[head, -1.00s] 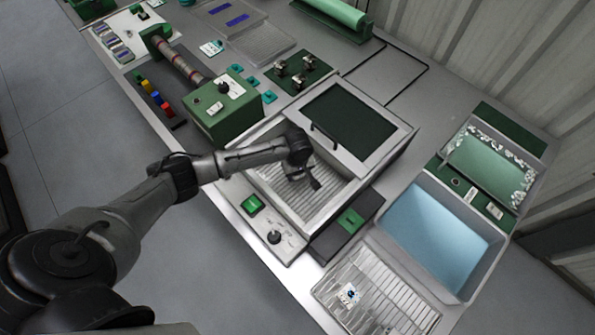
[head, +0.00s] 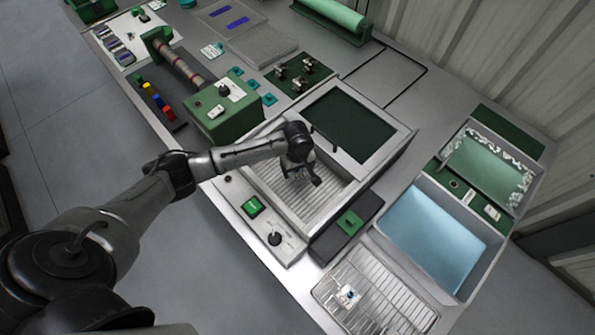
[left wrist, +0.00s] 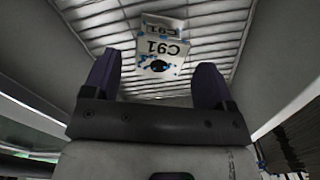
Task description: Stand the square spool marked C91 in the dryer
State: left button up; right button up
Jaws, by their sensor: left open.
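The square spool marked C91 (left wrist: 163,47) shows in the left wrist view as a small white block with blue specks, a dark round hole and C91 on two faces. It sits on the ribbed floor of the dryer (head: 262,185), the open-topped box in the head view. My left gripper (head: 303,182) reaches down into this box. In the left wrist view its two dark fingers (left wrist: 158,66) are apart, with the spool seen between and beyond their tips, not gripped. In the head view I cannot make out the spool; my gripper may hide it. My right gripper is not in view.
A dark-windowed lid (head: 348,120) covers the box's far part. A control panel with a green button (head: 253,206) lies along its front. A wire rack (head: 400,310) with a small white and blue piece (head: 348,295) and a blue-lined basin (head: 435,235) stand to the right.

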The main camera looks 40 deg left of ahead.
aim_at(298, 172)
pick_arm(q)
notch_tip(298, 172, up, 8)
jog(key=p, duration=0.1)
jog(key=shift+f, duration=0.2)
jog(key=shift+c, duration=0.3)
dwell(1.0)
